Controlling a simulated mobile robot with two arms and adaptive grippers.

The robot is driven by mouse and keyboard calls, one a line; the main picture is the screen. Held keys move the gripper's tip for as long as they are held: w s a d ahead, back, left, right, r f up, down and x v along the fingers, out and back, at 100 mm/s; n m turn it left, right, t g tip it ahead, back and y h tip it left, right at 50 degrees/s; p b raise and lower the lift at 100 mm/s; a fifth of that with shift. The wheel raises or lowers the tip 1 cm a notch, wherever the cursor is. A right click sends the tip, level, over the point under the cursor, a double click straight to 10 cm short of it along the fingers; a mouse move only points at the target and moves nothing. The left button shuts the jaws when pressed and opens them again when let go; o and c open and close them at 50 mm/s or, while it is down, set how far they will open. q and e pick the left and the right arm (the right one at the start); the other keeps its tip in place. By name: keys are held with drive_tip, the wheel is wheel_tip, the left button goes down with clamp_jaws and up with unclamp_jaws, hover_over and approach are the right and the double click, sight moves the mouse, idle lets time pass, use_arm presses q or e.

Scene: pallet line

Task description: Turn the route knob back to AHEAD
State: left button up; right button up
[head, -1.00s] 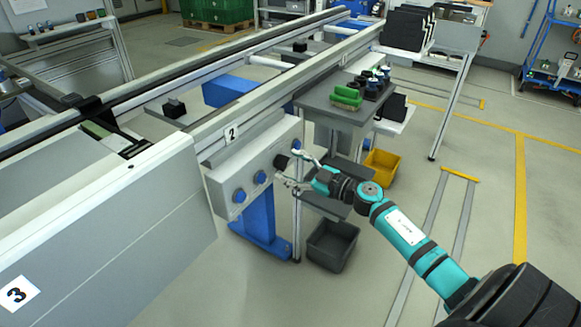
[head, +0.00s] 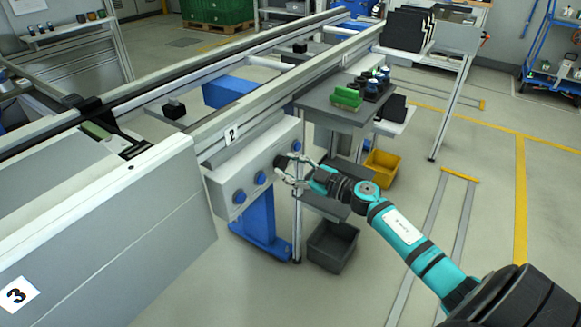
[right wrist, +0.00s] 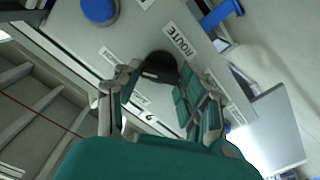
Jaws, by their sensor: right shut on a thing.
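In the right wrist view the knob (right wrist: 160,64) sits beside a printed ROUTE label (right wrist: 180,39). Smaller labels lie around it, too small to read surely, so I cannot tell which one the knob points to. My right gripper (head: 286,168) is at the panel, shut on the knob. In the right wrist view its two fingers (right wrist: 158,88) stand on either side of the knob and hide part of it. My left gripper is not in view.
A grey shelf (head: 325,112) with green blocks (head: 347,97) stands to the right. A dark bin (head: 332,246) and a yellow bin (head: 382,167) are below. The floor at right is mostly clear.

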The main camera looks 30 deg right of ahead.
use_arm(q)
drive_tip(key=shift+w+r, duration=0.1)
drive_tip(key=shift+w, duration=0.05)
use_arm(e)
drive_tip(key=shift+n, duration=0.9)
drive_tip(key=n, duration=0.2)
drive_tip(key=shift+n, duration=0.3)
drive_tip(key=shift+f+n, duration=0.1)
drive_tip(key=shift+n, duration=0.8)
drive_tip(key=n, duration=0.2)
drive_tip(key=shift+n, duration=0.3)
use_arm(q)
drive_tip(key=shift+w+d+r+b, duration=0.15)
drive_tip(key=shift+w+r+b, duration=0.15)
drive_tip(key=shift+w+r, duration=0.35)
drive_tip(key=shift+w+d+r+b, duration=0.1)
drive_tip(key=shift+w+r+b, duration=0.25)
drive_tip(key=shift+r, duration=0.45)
use_arm(e)
drive_tip(key=shift+n, duration=1.6)
drive_tip(key=o, duration=1.2)
drive_tip(key=shift+c, duration=0.2)
